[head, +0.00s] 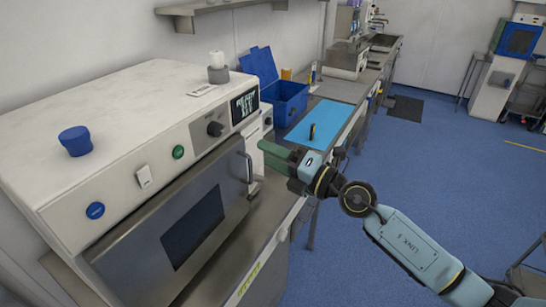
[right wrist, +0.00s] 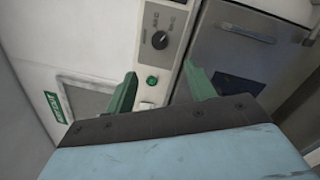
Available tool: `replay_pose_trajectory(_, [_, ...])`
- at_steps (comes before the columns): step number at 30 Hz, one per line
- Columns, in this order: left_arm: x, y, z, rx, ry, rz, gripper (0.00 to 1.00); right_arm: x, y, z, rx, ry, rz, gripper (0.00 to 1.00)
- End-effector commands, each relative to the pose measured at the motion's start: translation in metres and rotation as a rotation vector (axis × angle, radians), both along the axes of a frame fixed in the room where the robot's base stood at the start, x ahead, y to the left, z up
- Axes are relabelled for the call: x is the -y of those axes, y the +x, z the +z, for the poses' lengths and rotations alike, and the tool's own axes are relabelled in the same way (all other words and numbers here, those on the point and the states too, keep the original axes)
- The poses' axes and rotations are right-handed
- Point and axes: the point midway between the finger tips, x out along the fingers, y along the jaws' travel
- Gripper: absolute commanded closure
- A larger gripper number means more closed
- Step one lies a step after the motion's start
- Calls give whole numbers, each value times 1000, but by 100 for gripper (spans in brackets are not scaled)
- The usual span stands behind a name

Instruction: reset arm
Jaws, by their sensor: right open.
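My right gripper (head: 266,153) has green fingers and is in front of the right end of a white machine with a steel door (head: 190,225). It is near the door handle (head: 246,167); I cannot tell the exact gap. In the right wrist view the two fingers of the gripper (right wrist: 160,76) stand apart with nothing between them. Behind them show the machine's knob (right wrist: 159,40), a green button (right wrist: 152,80) and the steel door (right wrist: 240,45). My left gripper is not in view.
A blue cup-like piece (head: 75,141) sits on top of the machine. Beyond the gripper, a blue open-lidded box (head: 288,100) and a light blue mat (head: 325,117) with a small dark upright object lie on the steel bench. The blue floor (head: 440,170) at right is clear.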

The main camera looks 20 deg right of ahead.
Motion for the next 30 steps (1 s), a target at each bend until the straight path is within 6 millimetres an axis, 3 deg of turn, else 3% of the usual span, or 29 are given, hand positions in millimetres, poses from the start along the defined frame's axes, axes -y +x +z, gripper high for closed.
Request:
replay_pose_trajectory(8, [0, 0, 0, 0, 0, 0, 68, 0, 0, -1, -2, 2, -1, 45])
replay_pose_trajectory(11, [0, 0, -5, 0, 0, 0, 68, 3, 3, -16, -35, 32, -12, 45])
replay_pose_trajectory(13, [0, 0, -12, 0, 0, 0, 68, 9, 7, -45, -93, 84, -33, 45])
replay_pose_trajectory(17, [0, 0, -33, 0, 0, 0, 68, 31, 15, -129, -265, 248, -117, 45])
replay_pose_trajectory(22, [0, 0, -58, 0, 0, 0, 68, 63, 6, -257, -513, 476, -283, 45])
replay_pose_trajectory(26, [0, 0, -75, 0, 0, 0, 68, 83, -18, -352, -685, 623, -428, 45])
replay_pose_trajectory(30, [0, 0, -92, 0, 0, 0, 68, 100, -60, -449, -861, 758, -597, 45])
